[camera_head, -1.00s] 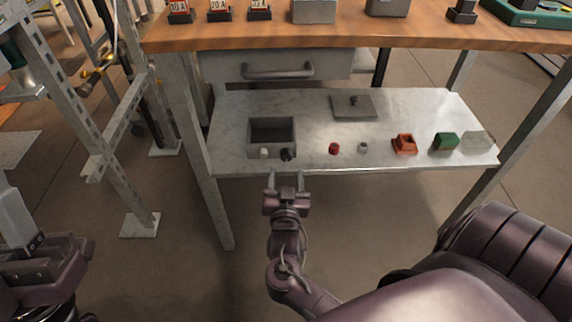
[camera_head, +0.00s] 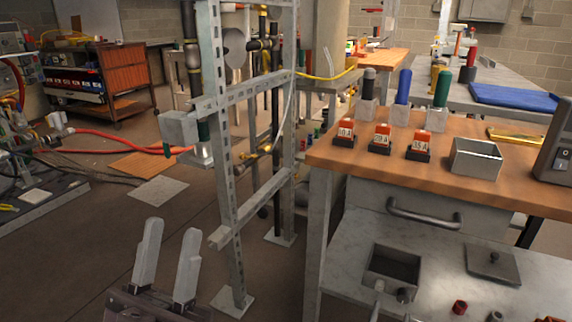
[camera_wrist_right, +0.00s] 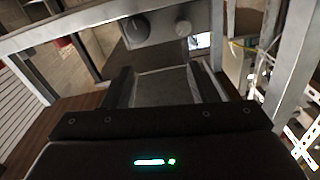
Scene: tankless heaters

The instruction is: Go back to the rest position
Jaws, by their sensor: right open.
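My left gripper (camera_head: 170,236) is at the bottom left of the head view. Its two pale fingers point up and stand apart, with nothing between them, over the floor. My right gripper (camera_wrist_right: 157,85) shows in the right wrist view with its dark fingers apart. A grey surface shows between and beyond them; I cannot tell how near it is. In the head view, I cannot make out the right gripper.
The wooden bench (camera_head: 335,158) stands at the right, with a drawer (camera_head: 425,215) under its top. An open grey box (camera_head: 420,268) and a plate (camera_head: 492,264) are on the lower shelf. A slotted metal frame (camera_head: 222,150) stands upright right of my left gripper. A red hose crosses the floor at left.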

